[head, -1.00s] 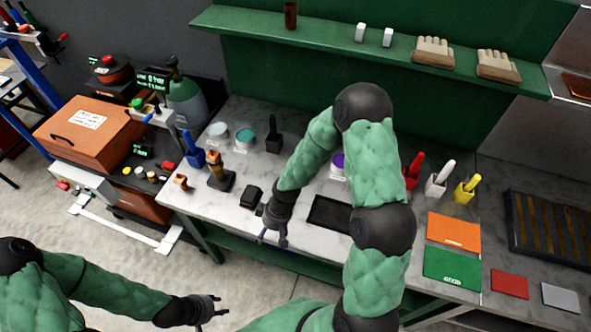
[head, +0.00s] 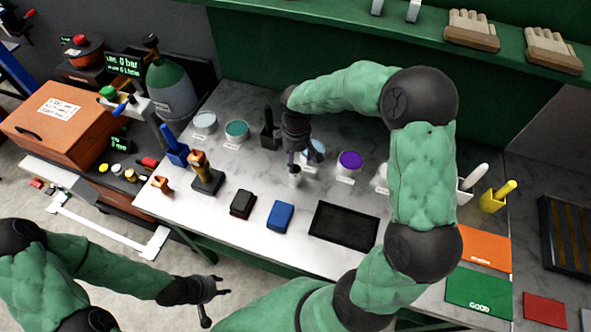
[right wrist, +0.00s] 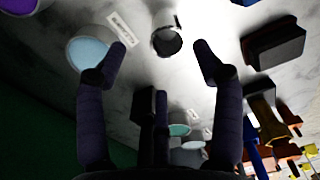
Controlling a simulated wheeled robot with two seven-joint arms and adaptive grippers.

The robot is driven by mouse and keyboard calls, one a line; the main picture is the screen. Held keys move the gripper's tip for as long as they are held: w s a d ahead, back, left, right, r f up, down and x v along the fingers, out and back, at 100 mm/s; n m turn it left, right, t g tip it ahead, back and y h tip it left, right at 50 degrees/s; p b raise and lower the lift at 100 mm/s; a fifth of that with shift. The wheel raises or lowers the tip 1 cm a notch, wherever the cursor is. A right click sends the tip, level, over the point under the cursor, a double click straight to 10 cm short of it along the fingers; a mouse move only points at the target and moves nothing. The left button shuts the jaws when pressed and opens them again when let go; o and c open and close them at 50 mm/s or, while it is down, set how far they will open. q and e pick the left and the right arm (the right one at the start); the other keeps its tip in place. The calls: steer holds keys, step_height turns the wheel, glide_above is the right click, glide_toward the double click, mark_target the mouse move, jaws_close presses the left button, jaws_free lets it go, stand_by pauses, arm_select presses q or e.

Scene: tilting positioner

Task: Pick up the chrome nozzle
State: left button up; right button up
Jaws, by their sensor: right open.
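The chrome nozzle (head: 295,177) is a small shiny round piece standing on the marble bench, just below my right gripper (head: 300,162). In the right wrist view the nozzle (right wrist: 167,41) shows as a dark-mouthed ring, between and slightly beyond the fingertips of my right gripper (right wrist: 161,48). Those fingers are spread, with nothing held. In the head view they partly cover the nozzle's surroundings. My left gripper (head: 214,300) is open and empty, low in front of the bench, away from the nozzle.
A light-blue pot (right wrist: 90,52) stands close beside the right gripper's finger; a purple pot (head: 349,161) is to its right. A black holder (head: 269,134) stands behind left. A blue block (head: 280,216), a black block (head: 243,204) and a black tray (head: 343,226) lie nearer the front.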

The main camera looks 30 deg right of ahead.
mark_target(296, 169)
steer(key=f, duration=0.4)
steer(key=shift+s+a+f+b, duration=0.1)
steer(key=shift+s+f+b, duration=0.1)
steer(key=shift+b, duration=0.1)
steer(key=shift+f, duration=0.4)
steer(key=shift+s+a+f, duration=0.1)
steer(key=shift+a+f, duration=0.05)
steer(key=shift+f, duration=0.4)
step_height(296, 169, down, 4)
steer(key=shift+a+f+b, duration=0.1)
steer(key=shift+a+b, duration=0.05)
steer(key=shift+b, duration=0.45)
steer(key=c, duration=1.2)
